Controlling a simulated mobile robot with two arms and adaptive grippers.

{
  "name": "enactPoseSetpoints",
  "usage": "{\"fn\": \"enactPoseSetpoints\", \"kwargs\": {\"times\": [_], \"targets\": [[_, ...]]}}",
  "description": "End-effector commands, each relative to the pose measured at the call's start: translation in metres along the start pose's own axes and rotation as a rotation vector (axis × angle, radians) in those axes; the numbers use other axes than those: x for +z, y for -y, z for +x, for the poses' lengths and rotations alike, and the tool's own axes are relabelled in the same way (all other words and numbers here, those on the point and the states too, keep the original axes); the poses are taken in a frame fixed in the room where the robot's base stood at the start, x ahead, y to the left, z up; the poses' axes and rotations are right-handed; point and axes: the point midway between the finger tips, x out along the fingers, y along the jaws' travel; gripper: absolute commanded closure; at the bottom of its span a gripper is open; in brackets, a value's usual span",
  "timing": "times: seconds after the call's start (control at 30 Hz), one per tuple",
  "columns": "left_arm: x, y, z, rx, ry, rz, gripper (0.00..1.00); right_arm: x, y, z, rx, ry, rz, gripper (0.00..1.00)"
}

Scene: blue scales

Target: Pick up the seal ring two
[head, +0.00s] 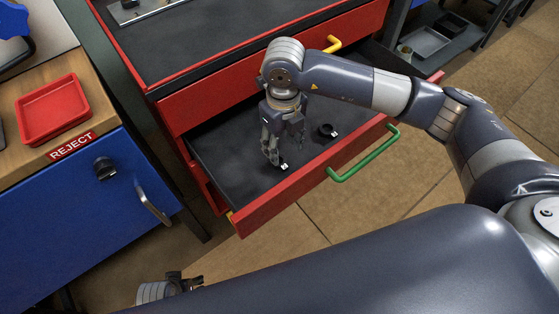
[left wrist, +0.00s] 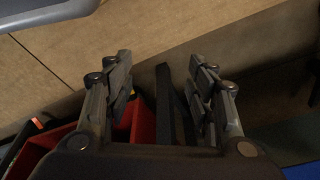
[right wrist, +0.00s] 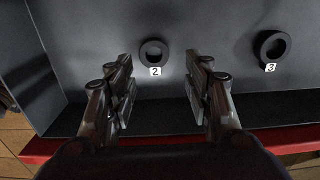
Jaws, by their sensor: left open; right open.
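Seal ring two (right wrist: 145,52) is a small dark ring lying flat on the drawer floor, with a white "2" tag beside it. In the right wrist view it lies between and just beyond my open right fingertips (right wrist: 160,75), not touching them. In the head view my right gripper (head: 283,150) points down into the drawer; a white tag and part of a dark ring show at its fingertips, the rest hidden. My left gripper (head: 190,282) is low at the bottom edge; its fingers (left wrist: 158,75) are open and empty in the left wrist view.
Another dark ring tagged "3" (right wrist: 260,47) lies to the right in the same open drawer; it also shows in the head view (head: 324,130). The drawer's red front wall (head: 300,183) has a green handle (head: 365,160). A red tray (head: 53,110) sits on the reject cabinet at left.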

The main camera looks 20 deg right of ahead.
Motion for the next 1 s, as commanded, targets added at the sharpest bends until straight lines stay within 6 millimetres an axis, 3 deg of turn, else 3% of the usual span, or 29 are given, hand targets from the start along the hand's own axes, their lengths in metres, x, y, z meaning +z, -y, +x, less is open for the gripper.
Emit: {"fn": "enactPoseSetpoints", "kwargs": {"times": [0.4,0.67,0.8,1.0], "targets": [[-0.011,0.001,-0.019,-0.002,-0.013,-0.002,0.49,0.002,-0.002,0.051,0.001,-0.002,0.000,0.53],[-0.011,0.001,-0.021,-0.002,-0.012,-0.002,0.49,0.003,-0.001,0.053,0.001,0.000,-0.001,0.53],[-0.011,0.001,-0.021,-0.002,-0.012,-0.002,0.49,0.003,-0.001,0.053,0.000,0.000,-0.001,0.79],[-0.011,0.001,-0.021,-0.002,-0.013,-0.002,0.49,0.003,-0.001,0.053,0.000,0.000,0.000,0.79]]}}
